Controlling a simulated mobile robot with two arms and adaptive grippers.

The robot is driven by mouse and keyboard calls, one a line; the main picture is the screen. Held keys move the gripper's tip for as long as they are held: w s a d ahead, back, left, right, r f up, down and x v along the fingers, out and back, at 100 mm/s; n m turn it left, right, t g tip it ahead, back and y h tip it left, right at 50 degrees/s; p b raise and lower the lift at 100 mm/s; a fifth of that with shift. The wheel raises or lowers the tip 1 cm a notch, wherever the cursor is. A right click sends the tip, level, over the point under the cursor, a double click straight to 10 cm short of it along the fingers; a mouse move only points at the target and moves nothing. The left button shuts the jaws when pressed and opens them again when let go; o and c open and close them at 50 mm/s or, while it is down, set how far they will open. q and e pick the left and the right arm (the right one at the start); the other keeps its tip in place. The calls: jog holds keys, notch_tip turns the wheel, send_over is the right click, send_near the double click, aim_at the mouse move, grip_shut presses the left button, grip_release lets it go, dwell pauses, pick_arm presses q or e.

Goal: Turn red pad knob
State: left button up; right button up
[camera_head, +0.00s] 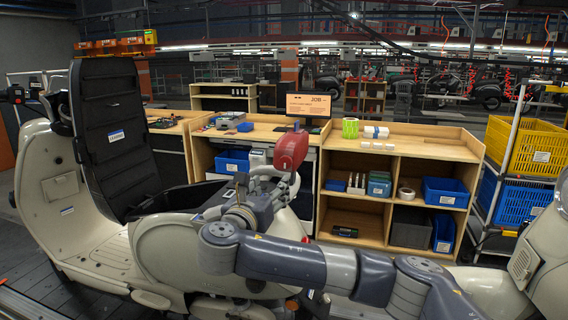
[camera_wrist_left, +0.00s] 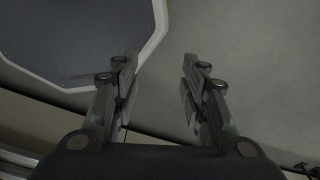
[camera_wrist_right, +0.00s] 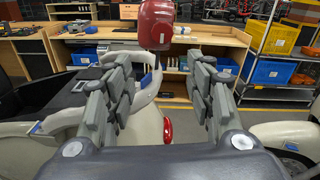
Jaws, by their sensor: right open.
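A dark red rounded pad (camera_head: 291,150) stands above the pale curved rail of a scooter body in the head view. It also shows at the top centre of the right wrist view (camera_wrist_right: 156,22), cut off by the frame edge. I cannot make out a separate knob on it. My right gripper (camera_wrist_right: 160,62) is open and empty, its fingers apart below the pad in that view and not touching it. In the head view, it is partly hidden by my own wrist. My left gripper (camera_wrist_left: 157,66) is open and empty in front of grey surfaces.
Scooter bodies stand at left and right, with a tall black panel (camera_head: 115,140) at left. Behind is a wooden workbench (camera_head: 400,147) with blue bins (camera_head: 445,192). Yellow (camera_head: 538,147) and blue crates stand on a rack at right. A small red lens (camera_wrist_right: 167,130) shows below the pad.

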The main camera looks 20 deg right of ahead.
aim_at(285, 163)
jog(key=p+x, duration=0.1)
jog(key=x, duration=0.2)
jog(key=r+p+x, duration=0.1)
jog(key=p+x, duration=0.1)
jog(key=x, duration=0.1)
jog(key=r+p+x, duration=0.1)
jog(key=x, duration=0.2)
jog(key=shift+w+d+r, duration=0.15)
jog(key=shift+d, duration=0.15)
jog(key=shift+w+d, duration=0.15)
jog(key=shift+w, duration=0.2)
jog(key=c, duration=1.1)
